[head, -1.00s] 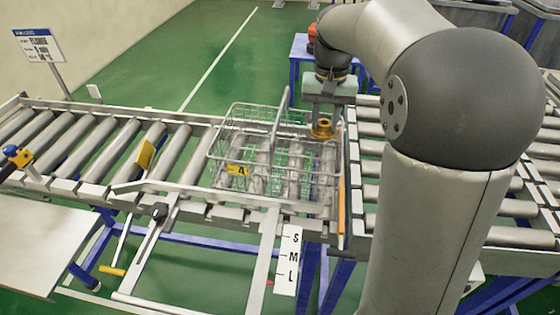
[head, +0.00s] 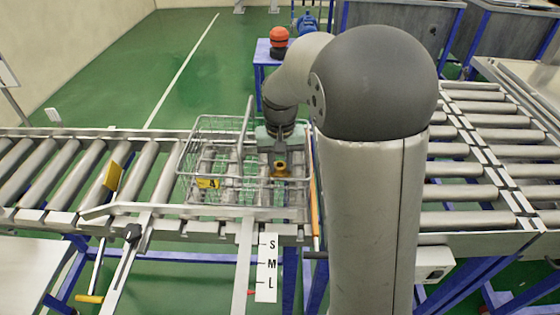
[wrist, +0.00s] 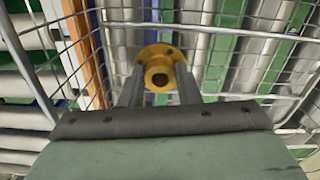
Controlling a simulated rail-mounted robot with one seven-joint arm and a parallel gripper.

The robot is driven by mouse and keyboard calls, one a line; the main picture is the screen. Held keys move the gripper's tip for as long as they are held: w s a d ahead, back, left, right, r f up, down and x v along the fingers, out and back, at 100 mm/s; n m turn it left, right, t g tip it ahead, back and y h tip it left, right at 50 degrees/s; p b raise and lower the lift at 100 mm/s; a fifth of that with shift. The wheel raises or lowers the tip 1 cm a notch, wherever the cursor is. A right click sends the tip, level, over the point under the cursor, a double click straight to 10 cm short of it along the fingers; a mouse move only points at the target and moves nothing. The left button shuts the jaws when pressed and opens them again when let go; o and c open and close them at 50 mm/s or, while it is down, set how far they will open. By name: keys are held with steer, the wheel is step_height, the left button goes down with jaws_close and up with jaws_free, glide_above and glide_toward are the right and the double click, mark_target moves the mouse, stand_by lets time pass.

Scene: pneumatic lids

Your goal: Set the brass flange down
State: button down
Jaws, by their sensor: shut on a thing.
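The brass flange (wrist: 160,72) shows between the two dark fingers of my gripper (wrist: 158,88) in the wrist view, its round plate and bored hub facing the camera. My gripper is shut on it. In the head view the brass flange (head: 281,171) hangs at the end of my gripper (head: 280,162), over the right part of a wire basket (head: 190,160). The basket's mesh also surrounds it in the wrist view. I cannot tell whether the flange touches the basket floor.
A sign marked S, M, L (head: 267,268) hangs in front. A blue table (head: 262,62) stands behind.

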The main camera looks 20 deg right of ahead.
mark_target(280, 166)
steer(key=c, duration=1.5)
jaws_free()
steer(key=shift+f, duration=0.15)
steer(key=o, duration=0.4)
step_height(280, 166, up, 12)
steer(key=shift+r+b, duration=0.2)
steer(key=shift+b, duration=0.1)
